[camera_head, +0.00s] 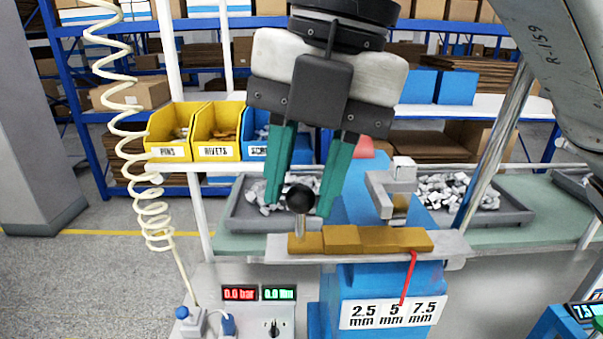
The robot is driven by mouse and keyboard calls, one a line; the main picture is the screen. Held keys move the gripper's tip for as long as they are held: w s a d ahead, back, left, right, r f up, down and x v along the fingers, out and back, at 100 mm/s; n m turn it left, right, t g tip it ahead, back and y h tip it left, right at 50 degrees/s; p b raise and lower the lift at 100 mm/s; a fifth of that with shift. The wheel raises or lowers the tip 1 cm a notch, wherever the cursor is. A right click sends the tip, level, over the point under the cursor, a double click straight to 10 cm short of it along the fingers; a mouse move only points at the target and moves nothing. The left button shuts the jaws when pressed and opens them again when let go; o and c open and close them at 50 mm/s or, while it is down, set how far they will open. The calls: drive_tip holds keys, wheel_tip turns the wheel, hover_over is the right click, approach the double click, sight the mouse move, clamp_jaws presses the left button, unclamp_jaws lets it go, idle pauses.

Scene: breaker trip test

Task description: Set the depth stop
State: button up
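A brown-gold stepped block (375,239) lies on a pale metal bar (450,246) on top of a blue press stand (375,280). A black ball knob (300,198) stands on a short metal post at the block's left end. My gripper (298,208) points down with its green fingers apart, one on each side of the knob. I cannot tell whether either finger touches it. A white plate (393,313) reads 2.5, 5 and 7.5 mm.
Yellow bins marked PINS (170,132) and RIVETS (216,132) stand behind. Grey trays of metal parts (450,190) flank the stand. A control box (255,315) shows 0.0 bar. A coiled hose (140,130) hangs at left.

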sight(328, 237)
drive_tip(key=shift+d, duration=0.1)
wheel_tip(328, 237, up, 11)
drive_tip(key=d, duration=0.2)
drive_tip(key=shift+s+f+b, duration=0.2)
drive_tip(key=shift+s+b, duration=0.05)
drive_tip(key=shift+b, duration=0.1)
idle(0.4)
